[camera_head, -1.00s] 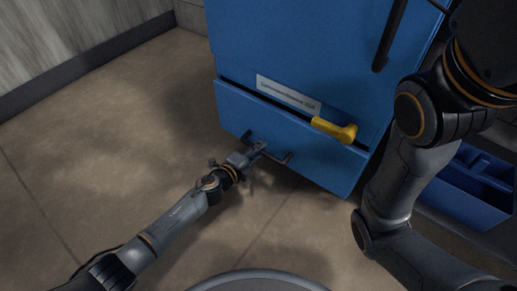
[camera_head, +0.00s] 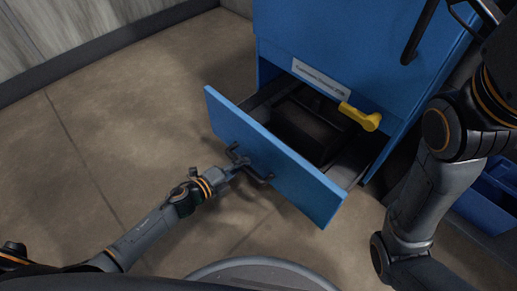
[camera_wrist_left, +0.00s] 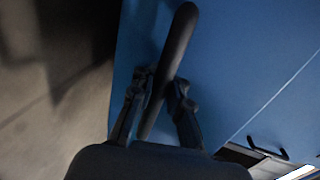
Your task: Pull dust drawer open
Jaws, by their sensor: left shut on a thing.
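The dust drawer (camera_head: 283,174) is a blue-fronted drawer at the bottom of a blue cabinet (camera_head: 345,48). It stands well out from the cabinet, with a dark box-like shape (camera_head: 312,130) inside. A black bar handle (camera_head: 262,178) is on its front. My left gripper (camera_head: 238,165) is at the handle's left part. In the left wrist view, its two fingers are closed around the black handle (camera_wrist_left: 178,40) against the blue front. My right arm shows at the right, but its gripper is outside the view.
A blue bin (camera_head: 490,200) stands on the floor at the right. The floor (camera_head: 150,120) left of the drawer is clear.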

